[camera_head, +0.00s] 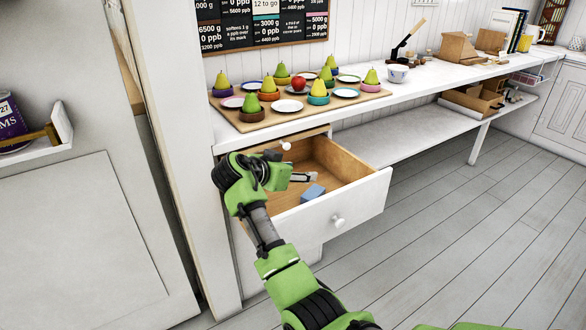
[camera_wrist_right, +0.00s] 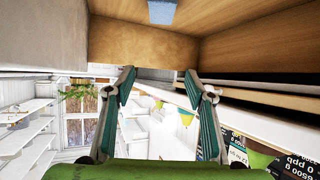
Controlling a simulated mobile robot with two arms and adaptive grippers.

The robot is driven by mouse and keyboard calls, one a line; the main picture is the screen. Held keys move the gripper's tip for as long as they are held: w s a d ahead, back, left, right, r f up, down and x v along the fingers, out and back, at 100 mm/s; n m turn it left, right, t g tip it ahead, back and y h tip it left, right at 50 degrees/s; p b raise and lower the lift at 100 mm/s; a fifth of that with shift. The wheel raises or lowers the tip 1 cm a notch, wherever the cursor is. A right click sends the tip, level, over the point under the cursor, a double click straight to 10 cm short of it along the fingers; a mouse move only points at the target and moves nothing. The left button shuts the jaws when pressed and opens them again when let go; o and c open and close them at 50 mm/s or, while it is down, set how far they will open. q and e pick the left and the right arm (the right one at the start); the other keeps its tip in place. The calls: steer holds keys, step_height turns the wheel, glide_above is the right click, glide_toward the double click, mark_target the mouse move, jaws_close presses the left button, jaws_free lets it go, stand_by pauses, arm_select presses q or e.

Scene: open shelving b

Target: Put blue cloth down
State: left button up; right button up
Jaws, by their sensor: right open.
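The blue cloth (camera_head: 313,193) is a small folded-looking block lying on the floor of the open wooden drawer (camera_head: 350,206), near its front panel. It also shows at the top edge of the right wrist view (camera_wrist_right: 162,12). My right gripper (camera_head: 293,168) is over the back left part of the drawer, apart from the cloth. In the right wrist view its two fingers (camera_wrist_right: 160,76) stand spread with nothing between them. My left gripper is not in view.
The white counter (camera_head: 420,83) above the drawer holds a wooden board (camera_head: 245,124) with several pears, an apple and plates. A patterned bowl (camera_head: 397,74) stands right of it. A lower shelf (camera_head: 385,138) runs right of the drawer. The plank floor (camera_head: 470,240) is clear.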

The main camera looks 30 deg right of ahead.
steer(key=shift+v, duration=1.3)
